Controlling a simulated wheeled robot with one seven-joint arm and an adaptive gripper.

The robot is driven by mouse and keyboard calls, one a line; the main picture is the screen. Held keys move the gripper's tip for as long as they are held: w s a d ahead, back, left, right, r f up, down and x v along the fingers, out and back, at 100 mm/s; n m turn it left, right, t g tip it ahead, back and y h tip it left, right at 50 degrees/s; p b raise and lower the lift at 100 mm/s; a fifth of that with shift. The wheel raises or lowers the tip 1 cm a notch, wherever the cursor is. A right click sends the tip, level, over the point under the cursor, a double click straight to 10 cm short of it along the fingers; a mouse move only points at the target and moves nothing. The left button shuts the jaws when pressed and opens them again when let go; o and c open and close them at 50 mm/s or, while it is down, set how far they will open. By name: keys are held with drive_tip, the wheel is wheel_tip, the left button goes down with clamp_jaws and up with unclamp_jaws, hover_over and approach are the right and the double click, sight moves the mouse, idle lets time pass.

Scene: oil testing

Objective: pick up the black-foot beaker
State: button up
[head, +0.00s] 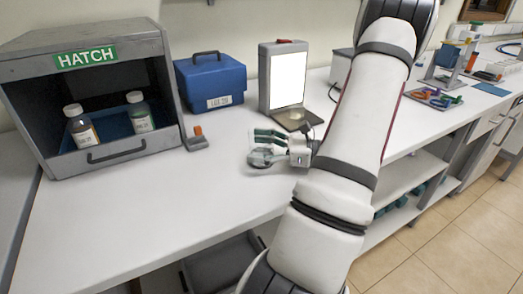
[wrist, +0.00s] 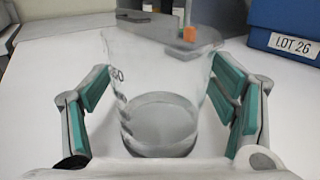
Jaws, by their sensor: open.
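A clear glass beaker (wrist: 158,115) stands upright on the white bench, with printed marks on its left side and a grey-looking bottom. In the head view the beaker (head: 260,158) is small and partly covered by my gripper, and its foot looks dark. My gripper (wrist: 165,88) has its green-padded fingers spread on both sides of the beaker. Gaps show between the pads and the glass, so nothing is held. In the head view my gripper (head: 268,142) is low over the bench at the beaker.
The grey hatch (head: 85,55) with two bottles stands at left, beside a small block with an orange top (head: 198,138). A blue box (head: 210,82) and a lit panel (head: 289,82) stand behind. The bench (head: 160,215) is clear at front left.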

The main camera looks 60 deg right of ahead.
drive_tip(key=shift+c, duration=0.6)
drive_tip(key=c, duration=1.3)
drive_tip(key=shift+r, duration=0.1)
drive_tip(key=shift+r+p, duration=0.3)
drive_tip(key=shift+r, duration=1)
drive_tip(key=shift+s+a+r+p, duration=0.2)
drive_tip(key=shift+s+a+r, duration=0.2)
drive_tip(key=shift+s, duration=2.2)
drive_tip(key=shift+s+a+r+p, duration=0.2)
drive_tip(key=shift+s+a+r, duration=0.15)
drive_tip(key=shift+s, duration=2.3)
drive_tip(key=shift+s+a+r+p, duration=0.2)
drive_tip(key=shift+s+a+r, duration=0.15)
drive_tip(key=shift+s, duration=2.25)
drive_tip(key=shift+s, duration=0.1)
